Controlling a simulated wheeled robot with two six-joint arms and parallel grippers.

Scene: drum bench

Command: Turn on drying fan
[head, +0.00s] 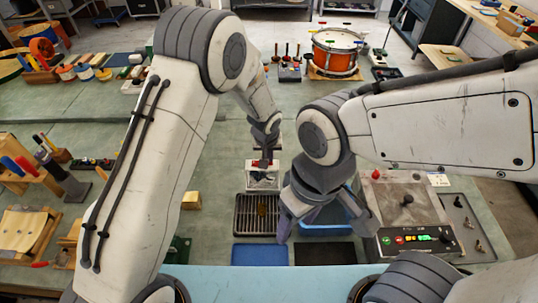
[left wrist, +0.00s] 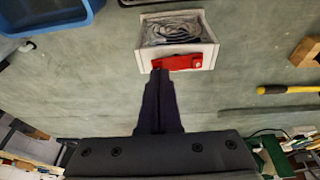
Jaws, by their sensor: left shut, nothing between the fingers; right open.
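The drying fan is a small white box with a dark round grille; it shows in the head view (head: 262,184) and in the left wrist view (left wrist: 205,34). A red switch lever (left wrist: 178,63) lies across its near side. My left gripper (head: 264,161) is shut and empty, pointing down at the fan. In the left wrist view its fingertips (left wrist: 159,72) are at the left part of the red lever; I cannot tell whether they touch it. My right gripper (head: 328,218) is open and empty above the blue tray, right of the fan.
A black rack tray (head: 242,226) lies in front of the fan, with a blue mat (head: 260,256) nearer. A blue tray (head: 326,229) and a control panel (head: 418,240) are to the right. An orange drum (head: 335,55) stands at the back. A yellow-handled tool (left wrist: 285,89) lies near the fan.

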